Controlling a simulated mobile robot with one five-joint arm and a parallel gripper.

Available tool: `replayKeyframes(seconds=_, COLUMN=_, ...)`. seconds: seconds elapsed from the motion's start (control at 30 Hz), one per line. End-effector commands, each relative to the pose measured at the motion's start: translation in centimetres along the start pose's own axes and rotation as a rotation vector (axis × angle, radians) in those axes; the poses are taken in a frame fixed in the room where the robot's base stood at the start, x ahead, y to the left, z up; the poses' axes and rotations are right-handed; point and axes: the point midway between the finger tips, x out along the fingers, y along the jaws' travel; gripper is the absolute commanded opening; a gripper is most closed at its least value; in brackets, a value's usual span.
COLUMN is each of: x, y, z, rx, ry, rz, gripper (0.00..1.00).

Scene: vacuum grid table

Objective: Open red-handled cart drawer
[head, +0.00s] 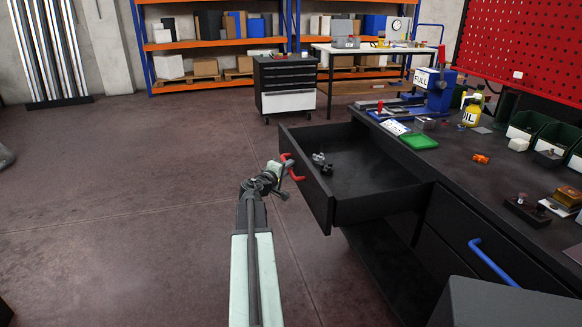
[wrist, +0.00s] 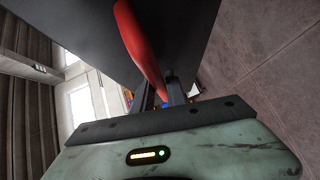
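The drawer (head: 375,207) with the red handle (head: 297,174) stands pulled well out of the dark bench, its inside in plain view. A small dark grey metal part (head: 321,164) lies in it near the front. My gripper (head: 279,176) is at the handle on the outer side of the drawer front. In the wrist view the red handle (wrist: 140,45) runs down between the two dark fingers of my gripper (wrist: 160,92), which look closed on it. The dark drawer front (wrist: 90,25) lies just behind the handle. The fingertips are partly hidden by the handle.
A blue-handled drawer (head: 493,262) is shut at the lower right. A black cabinet on wheels (head: 286,77) stands behind. The floor (head: 130,190) at left is clear.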

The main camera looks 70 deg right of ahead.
Motion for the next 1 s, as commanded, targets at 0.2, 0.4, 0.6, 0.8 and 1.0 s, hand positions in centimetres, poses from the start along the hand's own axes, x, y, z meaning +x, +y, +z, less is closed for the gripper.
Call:
replayKeyframes(seconds=0.2, x=0.4, y=0.2, z=0.6, rx=0.001, ry=-0.008, rz=0.002, gripper=0.23)
replayKeyframes(seconds=0.4, x=0.2, y=0.2, z=0.7, rx=0.0, ry=-0.009, rz=0.002, gripper=0.23)
replayKeyframes(seconds=0.6, x=-2.3, y=0.3, z=0.7, rx=0.0, ry=-0.008, rz=0.002, gripper=0.23)
replayKeyframes(seconds=0.8, x=-6.3, y=0.3, z=0.6, rx=0.0, ry=-0.007, rz=0.002, gripper=0.23)
replayKeyframes(seconds=1.0, x=-7.5, y=0.1, z=0.4, rx=0.0, ry=-0.009, rz=0.002, gripper=0.23)
